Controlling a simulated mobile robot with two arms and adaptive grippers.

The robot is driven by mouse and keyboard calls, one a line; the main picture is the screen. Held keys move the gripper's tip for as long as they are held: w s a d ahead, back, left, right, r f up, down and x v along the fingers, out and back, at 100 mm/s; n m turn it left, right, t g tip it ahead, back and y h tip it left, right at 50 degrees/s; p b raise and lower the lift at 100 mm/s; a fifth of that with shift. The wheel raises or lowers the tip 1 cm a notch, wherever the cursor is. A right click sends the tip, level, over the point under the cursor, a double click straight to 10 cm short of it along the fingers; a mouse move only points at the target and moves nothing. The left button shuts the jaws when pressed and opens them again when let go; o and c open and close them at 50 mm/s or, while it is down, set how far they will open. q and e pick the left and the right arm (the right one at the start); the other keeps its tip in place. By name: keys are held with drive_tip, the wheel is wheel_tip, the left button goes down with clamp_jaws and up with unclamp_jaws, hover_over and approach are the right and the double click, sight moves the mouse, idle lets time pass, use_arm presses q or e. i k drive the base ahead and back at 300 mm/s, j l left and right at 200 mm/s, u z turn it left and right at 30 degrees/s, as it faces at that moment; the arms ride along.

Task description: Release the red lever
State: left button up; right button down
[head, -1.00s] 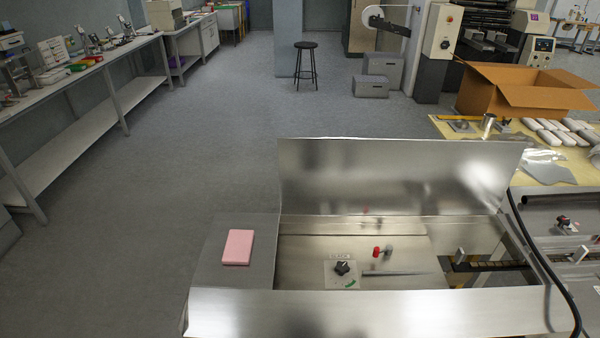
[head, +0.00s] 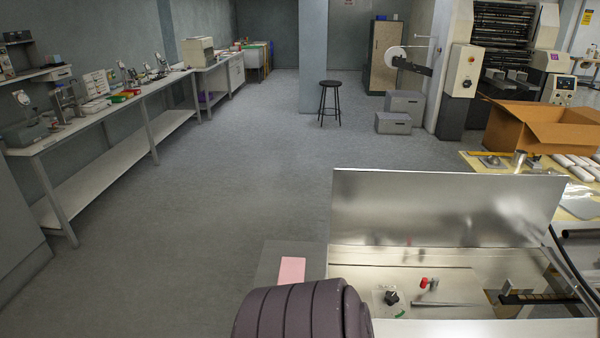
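The red lever (head: 424,282) is a small red-ended part inside the open metal machine housing, in the lower right of the head view. A grey piece sits right beside it. A black knob (head: 391,297) on a light plate is to its left, and a grey bar (head: 447,304) lies just in front of it. Neither gripper is in view. A dark, ribbed, rounded arm part of mine shows at the bottom middle, left of the lever and apart from it in the picture. It hides part of the housing's left front.
A raised metal cover (head: 440,205) stands behind the lever. A pink block (head: 291,270) lies on the grey ledge at left. An open cardboard box (head: 540,130) stands on the yellow table (head: 480,162) at back right. The floor (head: 220,190) at left is clear.

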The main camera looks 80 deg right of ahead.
sight(435, 280)
drive_tip(key=i+z, duration=0.25)
drive_tip(key=i, duration=0.2)
drive_tip(key=i+j+z, duration=0.1)
drive_tip(key=i+z, duration=0.2)
drive_tip(key=i, duration=0.15)
drive_tip(key=i+j+z, duration=0.25)
drive_tip(key=i, duration=0.2)
drive_tip(key=i+l+z, duration=0.3)
drive_tip(key=z, duration=0.15)
drive_tip(key=i+l+z, duration=0.15)
drive_tip(key=i+z, duration=0.25)
drive_tip(key=i+l+z, duration=0.1)
drive_tip(key=i+z, duration=0.6)
drive_tip(key=z, duration=0.2)
drive_tip(key=i+j+z, duration=0.2)
drive_tip(key=i+z, duration=0.2)
drive_tip(key=i+l+z, duration=0.2)
drive_tip(key=i+z, duration=0.6)
drive_tip(key=z, duration=0.2)
drive_tip(key=i+j+z, duration=0.1)
drive_tip(key=i+z, duration=0.4)
drive_tip(key=i+j+z, duration=0.25)
drive_tip(key=z, duration=1.75)
drive_tip(key=l, duration=0.5)
drive_tip(key=u, duration=0.05)
